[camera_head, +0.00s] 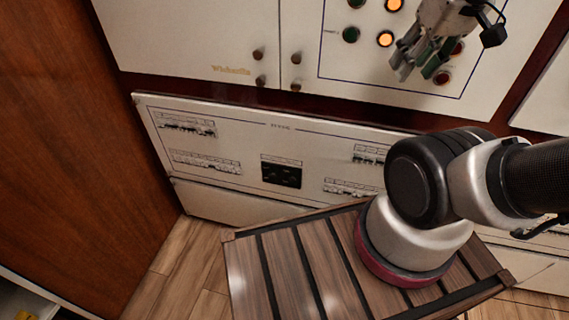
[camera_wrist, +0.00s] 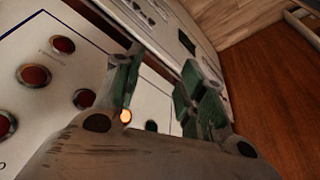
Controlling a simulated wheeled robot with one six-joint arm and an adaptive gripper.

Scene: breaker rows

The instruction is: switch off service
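The white lower panel holds breaker rows: upper left (camera_head: 187,123), lower left (camera_head: 205,161), upper right (camera_head: 370,153) and lower right (camera_head: 350,187). Their labels are too small to read, so I cannot tell which breaker is service or how its lever stands. My arm hides the panel's right part. My gripper (camera_head: 418,68) is open and empty, up in front of the upper button panel, apart from the breaker rows. In the wrist view my gripper (camera_wrist: 158,88) shows a gap between its green-padded fingers. A breaker row (camera_wrist: 145,12) shows at the top there.
A black module (camera_head: 281,172) sits mid-panel. The upper panel has lit orange lamps (camera_head: 385,39), a green button (camera_head: 351,34) and red buttons (camera_wrist: 34,76). Dark knobs (camera_head: 258,54) stick out from the cabinet doors. A wooden wall (camera_head: 65,140) stands left.

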